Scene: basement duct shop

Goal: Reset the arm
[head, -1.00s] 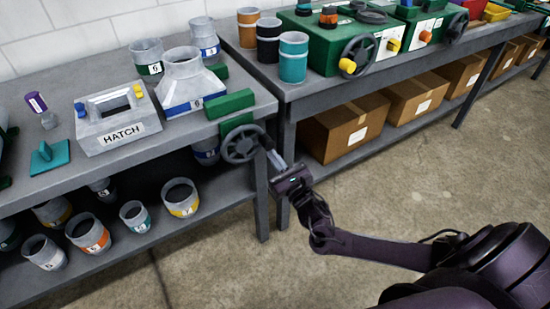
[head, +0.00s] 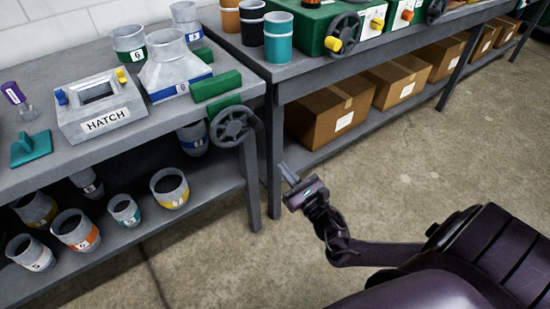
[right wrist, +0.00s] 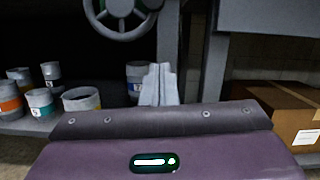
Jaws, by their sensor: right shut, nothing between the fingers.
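My right gripper (head: 287,173) is shut and empty in the head view. It hangs over the concrete floor, in front of the benches and apart from them. In the right wrist view its closed fingers (right wrist: 159,85) point at the bench. The grey handwheel (head: 232,125) on the front right corner of the left bench is up and to the left of the gripper, with clear space between them. The wheel also shows at the top of the right wrist view (right wrist: 122,14). My left gripper is in neither view.
The left bench (head: 98,155) carries a HATCH box (head: 95,107), a grey transition duct (head: 174,68) and green blocks. Labelled collars stand on its lower shelf. The right bench (head: 285,88) has cardboard boxes (head: 328,110) beneath. Floor in front is open.

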